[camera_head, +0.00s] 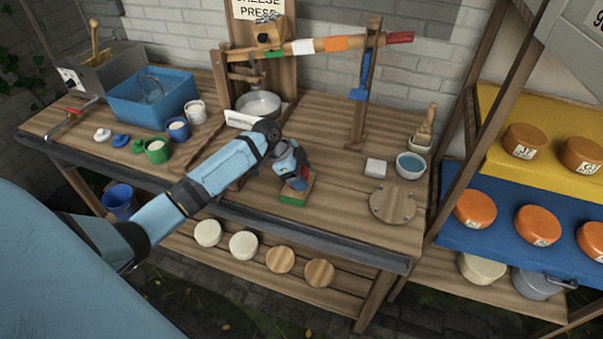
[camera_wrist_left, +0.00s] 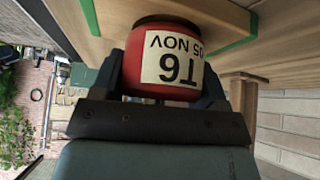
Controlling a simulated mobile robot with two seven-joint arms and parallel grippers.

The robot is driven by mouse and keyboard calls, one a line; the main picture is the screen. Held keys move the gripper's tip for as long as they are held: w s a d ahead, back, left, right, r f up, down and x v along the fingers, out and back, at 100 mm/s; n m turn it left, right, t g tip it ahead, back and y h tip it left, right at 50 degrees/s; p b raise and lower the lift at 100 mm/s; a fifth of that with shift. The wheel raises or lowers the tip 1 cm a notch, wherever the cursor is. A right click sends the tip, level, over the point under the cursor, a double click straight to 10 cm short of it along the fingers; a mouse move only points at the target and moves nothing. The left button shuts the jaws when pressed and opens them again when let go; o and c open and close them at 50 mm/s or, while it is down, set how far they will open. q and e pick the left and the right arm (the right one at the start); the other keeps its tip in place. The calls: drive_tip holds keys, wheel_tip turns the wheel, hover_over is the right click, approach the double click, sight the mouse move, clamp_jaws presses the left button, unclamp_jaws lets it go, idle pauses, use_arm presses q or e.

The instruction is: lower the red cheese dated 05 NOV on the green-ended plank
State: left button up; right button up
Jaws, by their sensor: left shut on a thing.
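The red cheese (camera_wrist_left: 165,62) is gripped between the jaws of my left gripper (camera_wrist_left: 170,85). Its white label reads T6 and 05 NOV, upside down in the wrist view. In the head view my left gripper (camera_head: 297,177) is over the green-ended plank (camera_head: 292,199), and only a bit of the red cheese (camera_head: 300,184) shows past the fingers. The plank (camera_wrist_left: 200,12) fills the top of the wrist view, with green at its edges. The cheese is very close to the plank's face; I cannot tell whether they touch. My right gripper is out of view.
A round wooden board (camera_head: 392,205), a white block (camera_head: 375,167) and a blue-filled bowl (camera_head: 410,165) stand right of the plank. The press pot (camera_head: 258,104) is behind. A blue tub (camera_head: 152,98) is at the left. Orange cheeses (camera_head: 537,225) sit on the right shelf.

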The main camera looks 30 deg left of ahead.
use_arm(q)
drive_tip(key=shift+f, duration=0.2)
drive_tip(key=o, duration=1.1)
